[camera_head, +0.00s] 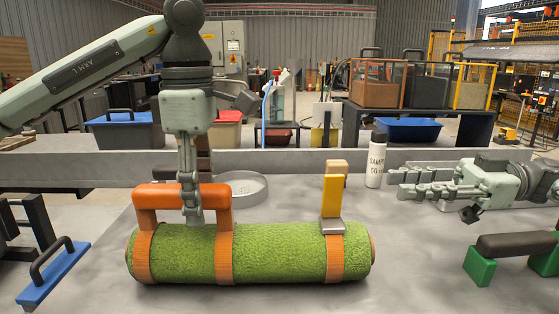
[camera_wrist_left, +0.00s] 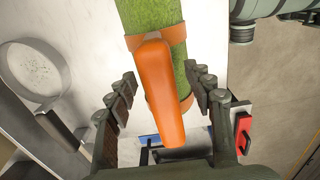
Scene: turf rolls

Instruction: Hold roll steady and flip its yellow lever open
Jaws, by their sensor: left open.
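The green turf roll (camera_head: 285,250) lies sideways on the grey table, with orange bands around it. An orange handle (camera_head: 180,192) rises from its left part. The yellow lever (camera_head: 332,197) stands upright on a grey metal latch (camera_head: 332,227) near the roll's right end. My left gripper (camera_head: 192,215) is at the handle from above. In the left wrist view, its open fingers (camera_wrist_left: 160,95) stand apart on both sides of the handle (camera_wrist_left: 160,90), with gaps visible. My right gripper (camera_head: 398,185) is off to the right, empty, its fingers apart, away from the lever.
A white sample bottle (camera_head: 376,160) stands between the lever and my right gripper. A blue-based handled tool (camera_head: 52,275) is at left, a green-footed handle (camera_head: 512,245) at right.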

